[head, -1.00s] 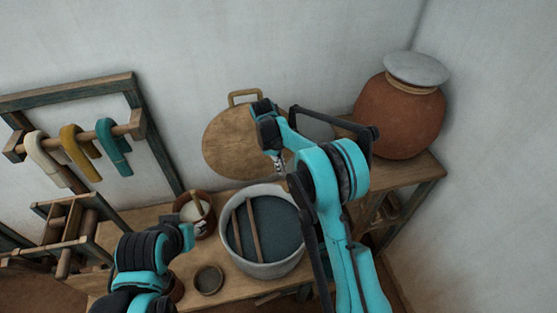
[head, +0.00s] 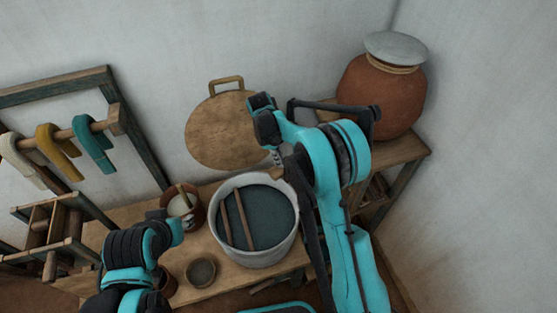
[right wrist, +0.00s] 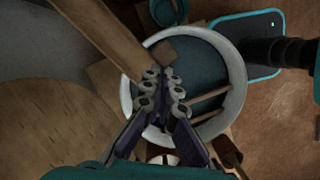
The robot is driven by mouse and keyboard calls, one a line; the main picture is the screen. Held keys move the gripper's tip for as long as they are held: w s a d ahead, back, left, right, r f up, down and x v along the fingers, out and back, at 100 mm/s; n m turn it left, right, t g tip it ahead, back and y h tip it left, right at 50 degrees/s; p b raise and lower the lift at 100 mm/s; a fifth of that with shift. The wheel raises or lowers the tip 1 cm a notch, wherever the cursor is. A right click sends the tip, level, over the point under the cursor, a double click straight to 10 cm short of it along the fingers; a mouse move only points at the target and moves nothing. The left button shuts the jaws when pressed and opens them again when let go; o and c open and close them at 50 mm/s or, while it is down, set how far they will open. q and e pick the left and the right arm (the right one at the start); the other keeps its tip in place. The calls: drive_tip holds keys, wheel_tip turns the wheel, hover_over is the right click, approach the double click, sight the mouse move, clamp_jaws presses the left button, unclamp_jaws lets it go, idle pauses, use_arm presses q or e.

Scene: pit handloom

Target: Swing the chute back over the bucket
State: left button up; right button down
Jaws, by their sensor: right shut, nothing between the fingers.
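The bucket (head: 285,245) is a wide pale tub on the wooden bench, with dark blue-grey contents and two sticks across it. In the right wrist view the bucket (right wrist: 236,85) lies beyond my fingers. A wooden plank, seemingly the chute (right wrist: 105,40), slants in from the upper left there, its lower end by my fingertips; contact is unclear. In the head view my right arm largely hides that area. My right gripper (right wrist: 162,82) is shut and empty; it shows above the bucket's back rim in the head view (head: 277,157). My left gripper's fingers are not clear, near the small pot.
A round wooden board (head: 220,135) leans on the wall behind the bucket. A large clay jar (head: 375,98) with a pale lid stands at the right. A small pot (head: 190,213) and a bowl (head: 200,272) sit left of the bucket. A yarn rack (head: 115,115) stands at the left.

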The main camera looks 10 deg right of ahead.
drive_tip(key=s+d+n+t+b, duration=0.1)
drive_tip(key=s+d+n, duration=0.2)
drive_tip(key=d+n, duration=0.3)
drive_tip(key=s+d+n+t+b, duration=0.1)
drive_tip(key=s+d+n, duration=0.2)
drive_tip(key=d, duration=1.1)
drive_tip(key=n, duration=0.3)
drive_tip(key=shift+t+b, duration=0.35)
drive_tip(key=shift+t, duration=0.05)
drive_tip(key=shift+d+r, duration=0.15)
